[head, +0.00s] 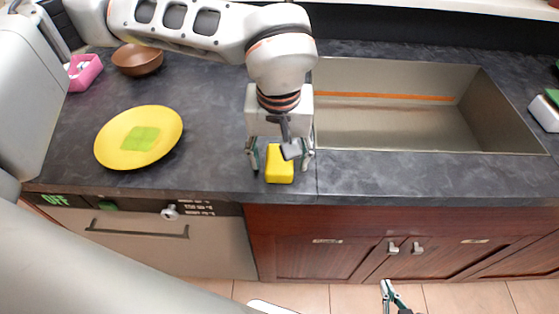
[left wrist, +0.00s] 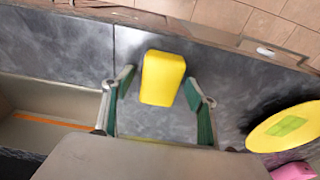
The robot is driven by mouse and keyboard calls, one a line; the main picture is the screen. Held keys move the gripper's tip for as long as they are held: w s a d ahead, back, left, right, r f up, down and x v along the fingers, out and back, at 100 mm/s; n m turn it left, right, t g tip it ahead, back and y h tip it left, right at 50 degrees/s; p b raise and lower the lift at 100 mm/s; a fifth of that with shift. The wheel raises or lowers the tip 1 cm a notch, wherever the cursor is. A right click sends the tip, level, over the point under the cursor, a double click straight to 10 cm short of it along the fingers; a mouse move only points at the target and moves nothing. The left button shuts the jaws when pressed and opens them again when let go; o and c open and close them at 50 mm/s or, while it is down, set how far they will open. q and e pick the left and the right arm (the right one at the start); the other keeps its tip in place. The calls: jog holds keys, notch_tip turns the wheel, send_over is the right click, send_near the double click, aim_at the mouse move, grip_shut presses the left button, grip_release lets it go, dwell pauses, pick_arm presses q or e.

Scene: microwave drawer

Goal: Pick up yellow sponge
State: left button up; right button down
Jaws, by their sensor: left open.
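The yellow sponge (head: 280,165) lies on the dark counter near its front edge, just left of the sink. My left gripper (head: 281,168) is above the counter at the sponge, with one finger on each side of it. In the left wrist view the sponge (left wrist: 162,78) shows between and partly beyond the open fingertips of the left gripper (left wrist: 160,90), with gaps on both sides. My right gripper (head: 393,296) shows only in part at the bottom of the head view, low in front of the cabinets; its opening is unclear.
A yellow plate (head: 108,148) with a green patch lies to the left on the counter (head: 215,120). A brown bowl (head: 137,60) and a pink holder (head: 85,73) stand behind it. The sink (head: 385,125) is to the right. A drawer front with a handle (head: 140,232) is below.

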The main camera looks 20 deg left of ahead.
aim_at(279, 159)
pick_arm(q)
jog(key=c, duration=0.9)
jog(key=shift+c, duration=0.2)
notch_tip(279, 159, up, 20)
jog(key=p, duration=0.1)
jog(key=shift+c, duration=0.8)
jog(key=shift+s, duration=0.1)
